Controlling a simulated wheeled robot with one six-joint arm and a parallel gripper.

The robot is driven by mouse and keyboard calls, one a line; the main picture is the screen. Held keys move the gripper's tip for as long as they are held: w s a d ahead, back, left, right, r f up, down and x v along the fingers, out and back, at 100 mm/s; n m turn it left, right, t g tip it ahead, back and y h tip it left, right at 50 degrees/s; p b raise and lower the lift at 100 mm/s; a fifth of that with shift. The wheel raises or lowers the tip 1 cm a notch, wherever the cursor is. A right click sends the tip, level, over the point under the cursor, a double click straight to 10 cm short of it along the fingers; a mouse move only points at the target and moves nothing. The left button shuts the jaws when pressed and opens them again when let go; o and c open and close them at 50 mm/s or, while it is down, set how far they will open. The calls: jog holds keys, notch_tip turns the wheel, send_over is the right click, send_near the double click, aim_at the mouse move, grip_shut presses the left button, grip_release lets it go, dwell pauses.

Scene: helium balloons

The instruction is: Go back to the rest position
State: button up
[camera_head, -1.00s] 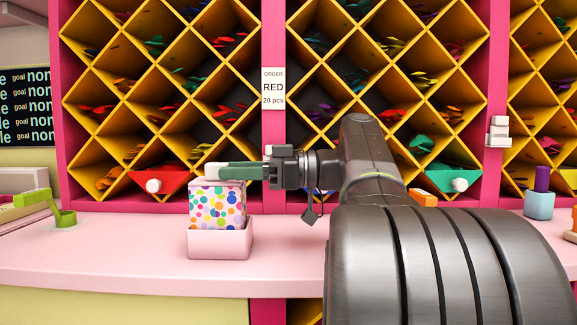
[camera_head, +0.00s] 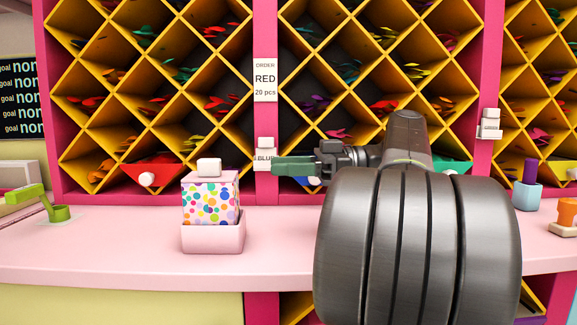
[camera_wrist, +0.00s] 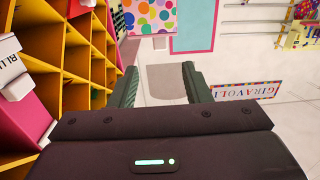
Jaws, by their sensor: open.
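My gripper (camera_head: 296,166) is in the head view, in front of the pink shelf post and right of the polka-dot box. It points left and holds nothing. In the wrist view its two green fingers (camera_wrist: 160,88) stand apart with an empty gap between them. The polka-dot box (camera_head: 209,203) with a white knob on its lid sits in a pink tray (camera_head: 213,238) on the counter. The box also shows in the wrist view (camera_wrist: 152,17), beyond the fingertips. My gripper is clear of the box.
The pink counter (camera_head: 120,245) has free room left of the tray. A yellow diamond-shaped shelf (camera_head: 150,85) full of balloons stands behind. A green tool (camera_head: 57,213) is at the left. A blue cup (camera_head: 527,196) and an orange object (camera_head: 566,212) are at the right.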

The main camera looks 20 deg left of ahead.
aim_at(211, 176)
jog(key=shift+a, duration=0.1)
jog(key=b+x, duration=0.3)
jog(key=x, duration=1)
jog(key=shift+s+a+b, duration=0.15)
jog(key=shift+a+b, duration=0.2)
jog(key=shift+d, duration=0.1)
